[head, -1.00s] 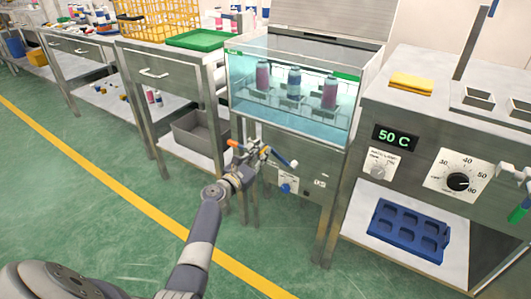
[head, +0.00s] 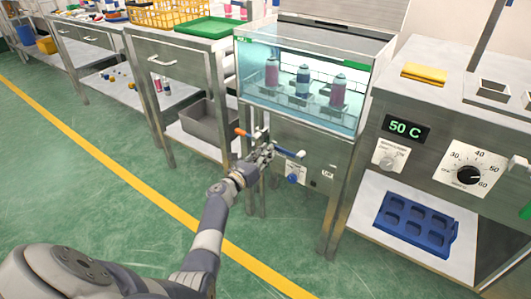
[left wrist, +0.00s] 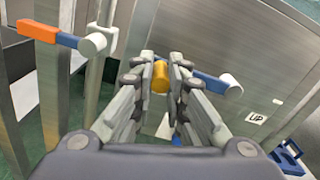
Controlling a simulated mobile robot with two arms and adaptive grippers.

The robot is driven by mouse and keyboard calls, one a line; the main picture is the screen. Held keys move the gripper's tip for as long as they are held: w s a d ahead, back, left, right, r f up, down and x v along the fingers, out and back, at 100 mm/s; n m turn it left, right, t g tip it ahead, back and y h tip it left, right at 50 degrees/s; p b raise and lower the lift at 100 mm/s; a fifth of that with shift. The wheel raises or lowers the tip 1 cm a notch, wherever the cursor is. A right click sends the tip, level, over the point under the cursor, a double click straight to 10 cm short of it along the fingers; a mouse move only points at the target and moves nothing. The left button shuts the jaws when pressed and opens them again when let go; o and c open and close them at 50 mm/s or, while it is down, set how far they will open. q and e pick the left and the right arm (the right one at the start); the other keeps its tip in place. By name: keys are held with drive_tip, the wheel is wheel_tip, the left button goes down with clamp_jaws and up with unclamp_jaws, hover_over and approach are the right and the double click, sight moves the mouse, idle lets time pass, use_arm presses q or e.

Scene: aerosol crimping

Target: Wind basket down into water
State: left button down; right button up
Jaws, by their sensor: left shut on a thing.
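The glass tank (head: 243,88) holds pale blue water. The basket (head: 318,104) hangs inside it with three aerosol cans, two pink (head: 271,73) (head: 338,93) and one blue (head: 303,80), upright. How deep they sit in the water is hard to tell. My left gripper (head: 267,152) is at the crank on the cabinet front below the tank. In the left wrist view my left gripper (left wrist: 160,75) is shut on the yellow crank knob (left wrist: 160,77). The blue crank arm (left wrist: 212,82) with a white hub (left wrist: 231,87) reaches right behind the fingers.
An orange-and-blue lever (left wrist: 60,36) with a white end stands left of the gripper. A blue knob (head: 292,179) is below the crank. A panel reading 50 C (head: 404,130) and a blue rack (head: 415,222) are on the right. The floor in front is clear.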

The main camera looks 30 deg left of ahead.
use_arm(q)
drive_tip(key=shift+f, duration=0.15)
drive_tip(key=c, duration=1.6)
unclamp_jaws()
drive_tip(key=shift+a, duration=0.1)
drive_tip(key=shift+o, duration=0.2)
drive_tip(key=s, duration=1.2)
drive_tip(key=shift+a, duration=0.15)
